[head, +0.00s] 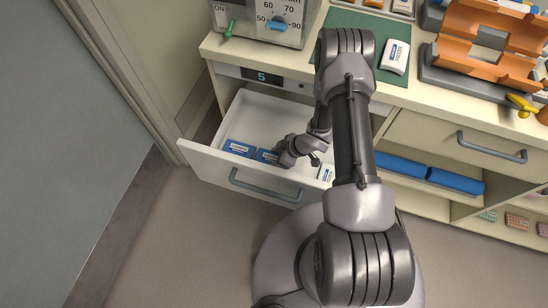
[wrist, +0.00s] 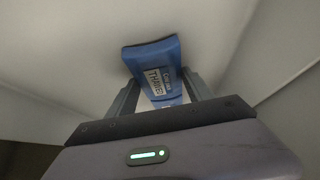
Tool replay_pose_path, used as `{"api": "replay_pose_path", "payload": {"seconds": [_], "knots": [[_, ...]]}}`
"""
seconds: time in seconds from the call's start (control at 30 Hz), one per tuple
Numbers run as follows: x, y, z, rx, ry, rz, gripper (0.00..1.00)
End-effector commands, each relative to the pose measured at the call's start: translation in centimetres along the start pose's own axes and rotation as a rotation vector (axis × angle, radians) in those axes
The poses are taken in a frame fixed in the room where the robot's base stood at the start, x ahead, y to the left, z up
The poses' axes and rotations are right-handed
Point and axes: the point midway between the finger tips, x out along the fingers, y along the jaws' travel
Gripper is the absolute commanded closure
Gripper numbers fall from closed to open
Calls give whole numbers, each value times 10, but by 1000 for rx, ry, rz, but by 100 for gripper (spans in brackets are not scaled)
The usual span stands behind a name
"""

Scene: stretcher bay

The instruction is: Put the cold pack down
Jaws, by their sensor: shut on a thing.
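A blue cold pack (wrist: 155,68) with a white label, which seems to read "THAWED", sits between the fingers of my gripper (wrist: 160,97) in the wrist view. My gripper (head: 284,158) is shut on it, low inside the open white drawer (head: 212,158). In the head view a blue pack (head: 265,156) shows right at the gripper's tip, partly covered by it. Another blue pack (head: 239,148) lies to its left in the drawer. A white pack (head: 327,172) lies at the drawer's right end, partly hidden by my arm. I cannot tell whether the held pack touches the drawer floor.
A white labelled pack (head: 395,57) lies on a green mat (head: 344,20) on the counter. A dial box (head: 265,18) stands at the back left. Orange holders (head: 490,40) stand at the right. Blue rolls (head: 440,178) lie on the shelf below. The drawer's front wall borders my gripper.

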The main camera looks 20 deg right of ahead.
Motion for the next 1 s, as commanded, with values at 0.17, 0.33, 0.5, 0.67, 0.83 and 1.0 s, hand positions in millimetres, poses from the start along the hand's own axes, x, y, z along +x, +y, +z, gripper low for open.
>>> {"api": "replay_pose_path", "payload": {"seconds": [0.17, 0.33, 0.5, 0.67, 0.83, 1.0], "knots": [[2, 0, 1, 0, 0, 0, 19], [2, 0, 1, 0, 0, 0, 18], [-3, 0, -2, 0, 0, 0, 18], [-42, 1, -4, 2, 0, 2, 18], [-91, 1, -4, 2, 0, 2, 18], [-117, 0, -2, 1, 0, 1, 18]]}}
